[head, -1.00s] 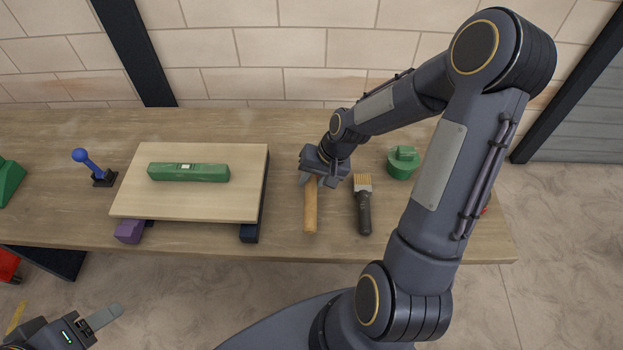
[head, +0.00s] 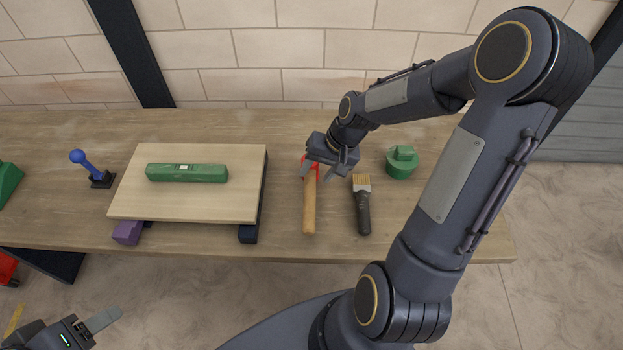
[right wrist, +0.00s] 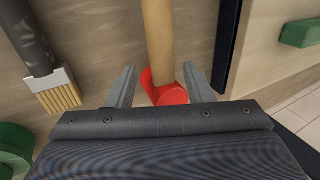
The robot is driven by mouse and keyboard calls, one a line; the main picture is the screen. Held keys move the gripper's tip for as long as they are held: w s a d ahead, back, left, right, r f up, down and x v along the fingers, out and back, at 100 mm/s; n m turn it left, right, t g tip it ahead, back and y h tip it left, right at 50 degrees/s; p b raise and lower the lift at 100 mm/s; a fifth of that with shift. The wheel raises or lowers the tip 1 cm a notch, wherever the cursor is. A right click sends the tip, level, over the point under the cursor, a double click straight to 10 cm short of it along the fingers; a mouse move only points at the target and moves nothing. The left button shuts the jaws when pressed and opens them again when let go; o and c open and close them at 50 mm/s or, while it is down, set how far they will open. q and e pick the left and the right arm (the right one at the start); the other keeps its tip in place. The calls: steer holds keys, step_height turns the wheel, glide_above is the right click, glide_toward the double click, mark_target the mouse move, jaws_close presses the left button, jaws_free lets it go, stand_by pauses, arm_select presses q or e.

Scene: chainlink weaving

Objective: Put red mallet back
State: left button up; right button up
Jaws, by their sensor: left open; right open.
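The red mallet lies on the wooden table, its tan wooden handle (head: 310,208) toward the front edge and its red head (head: 306,161) partly hidden under my right gripper. In the right wrist view the red head (right wrist: 168,92) and lower handle (right wrist: 158,40) show between the two fingers. My right gripper (head: 325,172) is open above the mallet head; it also shows in the right wrist view (right wrist: 158,85). I cannot tell whether a finger touches the head. My left gripper (head: 103,320) is open and empty at the lower left, in front of the table and only partly in view.
A brush (head: 362,205) lies just right of the mallet, with a green round object (head: 401,162) behind it. A raised board (head: 200,205) bearing a green level (head: 187,173) stands left. A blue joystick-like object (head: 90,168) and purple block (head: 127,233) are farther left.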

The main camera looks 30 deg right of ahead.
steer(key=s+a+r+n+t, duration=0.1)
steer(key=s+r, duration=0.2)
steer(key=r, duration=0.2)
steer(key=s+a+r+n, duration=0.1)
steer(key=s+r, duration=0.2)
steer(key=r, duration=0.2)
steer(key=s+a+r+n+t, duration=0.2)
steer(key=s+a+r, duration=0.1)
steer(key=s, duration=0.8)
steer(key=shift+a+r+n, duration=0.35)
steer(key=shift+a+n, duration=0.05)
steer(key=shift+a, duration=0.3)
